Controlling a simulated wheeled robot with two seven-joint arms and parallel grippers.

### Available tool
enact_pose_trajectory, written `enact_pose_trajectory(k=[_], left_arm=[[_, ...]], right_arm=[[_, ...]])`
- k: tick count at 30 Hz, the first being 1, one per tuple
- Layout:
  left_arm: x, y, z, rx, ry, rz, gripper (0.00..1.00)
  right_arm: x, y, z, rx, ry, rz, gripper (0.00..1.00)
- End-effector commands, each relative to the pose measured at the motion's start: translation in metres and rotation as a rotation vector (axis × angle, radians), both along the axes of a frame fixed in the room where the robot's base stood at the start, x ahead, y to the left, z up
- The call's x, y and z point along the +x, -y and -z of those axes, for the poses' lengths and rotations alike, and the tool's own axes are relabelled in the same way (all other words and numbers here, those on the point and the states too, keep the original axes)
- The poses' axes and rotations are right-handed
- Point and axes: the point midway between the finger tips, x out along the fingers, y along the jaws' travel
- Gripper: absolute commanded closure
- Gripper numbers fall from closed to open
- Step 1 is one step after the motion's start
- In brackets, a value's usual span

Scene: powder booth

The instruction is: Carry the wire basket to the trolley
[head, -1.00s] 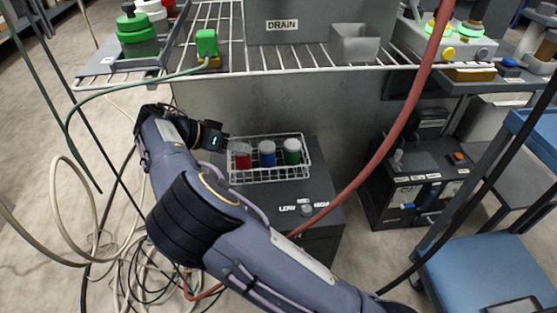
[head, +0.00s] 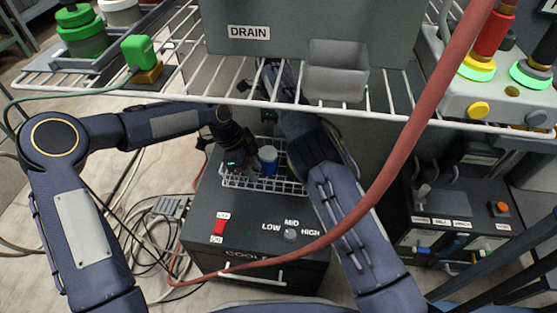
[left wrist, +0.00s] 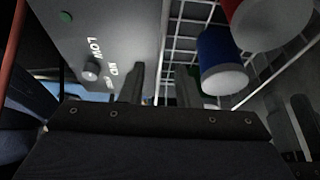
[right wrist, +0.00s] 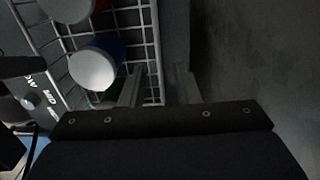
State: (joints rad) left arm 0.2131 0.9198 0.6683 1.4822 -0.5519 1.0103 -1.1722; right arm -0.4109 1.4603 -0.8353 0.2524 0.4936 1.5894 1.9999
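The white wire basket (head: 256,184) stands on the dark cooler cabinet (head: 205,225) under the wire shelf. It holds a blue jar with a white cap (head: 268,160), a green jar mostly behind my right arm, and a red jar (left wrist: 262,20). My left gripper (head: 243,170) is at the basket's left part; its fingers (left wrist: 158,85) are apart, with the basket's wire edge between them. My right gripper's fingers (right wrist: 157,88) are apart at the basket's edge, near the blue jar; in the head view my arm and the shelf hide them. I cannot identify the trolley.
The wire shelf (head: 190,92) with the drain tank (head: 300,30) overhangs the basket. A red hose (head: 400,150) hangs across the right front. Cables (head: 140,235) lie on the floor at left. A dark control unit (head: 440,210) stands at right.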

Motion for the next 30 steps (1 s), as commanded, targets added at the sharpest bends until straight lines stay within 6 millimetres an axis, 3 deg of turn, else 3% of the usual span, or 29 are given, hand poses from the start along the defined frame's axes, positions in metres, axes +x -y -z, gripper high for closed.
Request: enact_pose_trajectory(k=[9, 21, 30], left_arm=[[0.000, 0.001, 0.004, 0.001, 0.001, -0.003, 0.71], [-0.004, 0.021, 0.056, 0.001, -0.001, -0.004, 0.71], [-0.005, 0.028, 0.072, 0.001, 0.001, -0.005, 0.71]], right_arm=[[-0.001, 0.000, 0.005, -0.004, -0.002, -0.001, 0.71], [-0.001, 0.001, 0.061, -0.005, -0.003, 0.000, 0.71], [0.000, 0.001, 0.078, -0.004, 0.000, 0.000, 0.71]])
